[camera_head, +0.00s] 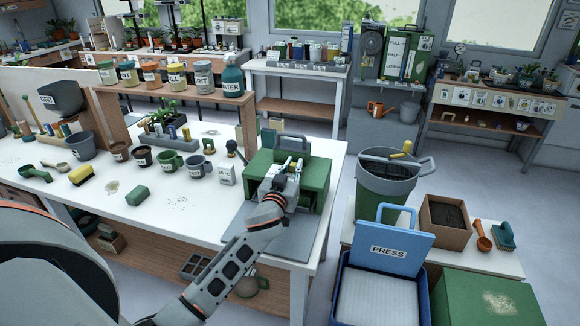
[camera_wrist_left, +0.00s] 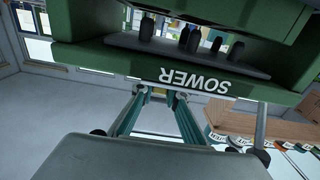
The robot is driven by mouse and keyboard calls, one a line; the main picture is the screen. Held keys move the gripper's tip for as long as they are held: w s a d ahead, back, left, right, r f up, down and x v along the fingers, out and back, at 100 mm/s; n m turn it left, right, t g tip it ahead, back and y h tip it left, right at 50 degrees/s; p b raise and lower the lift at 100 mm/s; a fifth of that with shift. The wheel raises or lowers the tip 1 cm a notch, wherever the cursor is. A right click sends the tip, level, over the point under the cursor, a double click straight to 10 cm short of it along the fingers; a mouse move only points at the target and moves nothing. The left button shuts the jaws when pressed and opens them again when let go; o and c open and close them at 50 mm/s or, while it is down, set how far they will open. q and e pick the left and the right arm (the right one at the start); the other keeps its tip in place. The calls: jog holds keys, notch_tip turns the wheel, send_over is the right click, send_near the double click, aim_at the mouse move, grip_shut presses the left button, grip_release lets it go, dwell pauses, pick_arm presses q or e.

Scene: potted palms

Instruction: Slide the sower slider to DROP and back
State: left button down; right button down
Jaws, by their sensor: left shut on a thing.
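The sower (camera_head: 318,170), a green box, stands on the right part of the white table; its upside-down SOWER label (camera_wrist_left: 195,80) shows in the left wrist view. My left arm reaches it from the front. My left gripper (camera_head: 291,166) is at the sower's front, its wrist over the grey plate there. In the left wrist view the left gripper (camera_wrist_left: 155,93) has its fingers close under the label, shut on the slider, which is mostly hidden by them. I cannot read the slider's position or any DROP mark. My right gripper does not show.
A grey-green bin (camera_head: 385,190) stands right of the table, with a blue PRESS box (camera_head: 388,250) in front. Table space front left of the sower is clear.

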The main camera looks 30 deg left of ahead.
pick_arm(q)
jog(key=shift+d, duration=0.2)
jog(key=c, duration=2)
grip_release()
jog(key=shift+d, duration=0.1)
jog(key=shift+o, duration=0.2)
jog(key=shift+s, duration=0.1)
jog(key=shift+s, duration=0.3)
jog(key=v, duration=1.1)
